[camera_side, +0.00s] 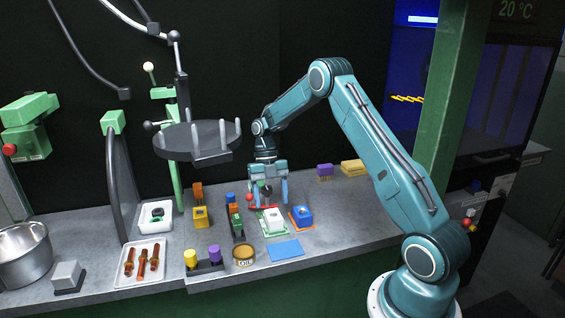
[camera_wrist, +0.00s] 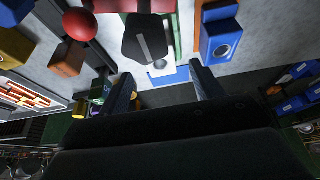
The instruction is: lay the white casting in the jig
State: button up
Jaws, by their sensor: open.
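The white casting (camera_side: 274,216) sits on a green frame (camera_side: 264,231) on the bench in the side view; whether this frame is the jig, and how the casting is seated, I cannot tell. My gripper (camera_side: 270,200) points down just behind the casting, fingers apart, with nothing visibly gripped.
A blue block (camera_side: 302,213) on an orange frame stands right of the casting. A red ball (camera_side: 249,197) and red plate lie close by my fingers. A blue sheet (camera_side: 286,250) lies in front. Coloured blocks (camera_side: 236,218) stand left; a dark round rack (camera_side: 190,140) hangs above left.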

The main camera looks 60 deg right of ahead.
jog(key=v, duration=0.7)
jog(key=shift+s, duration=0.1)
jog(key=shift+a, duration=0.1)
jog(key=s+a+r+m+t+h, duration=0.2)
jog(key=s+a+r+m, duration=1.25)
jog(key=a+m, duration=0.2)
jog(key=s+a+m+t, duration=0.2)
jog(key=s+m+t, duration=0.1)
jog(key=s+m, duration=0.2)
jog(key=s+a+r+m+t+h, duration=0.1)
jog(key=s+a+m+t, duration=0.1)
jog(key=s+m, duration=0.3)
jog(key=shift+s+a+r+t, duration=0.3)
jog(key=shift+s+t, duration=0.6)
jog(key=shift+s, duration=0.15)
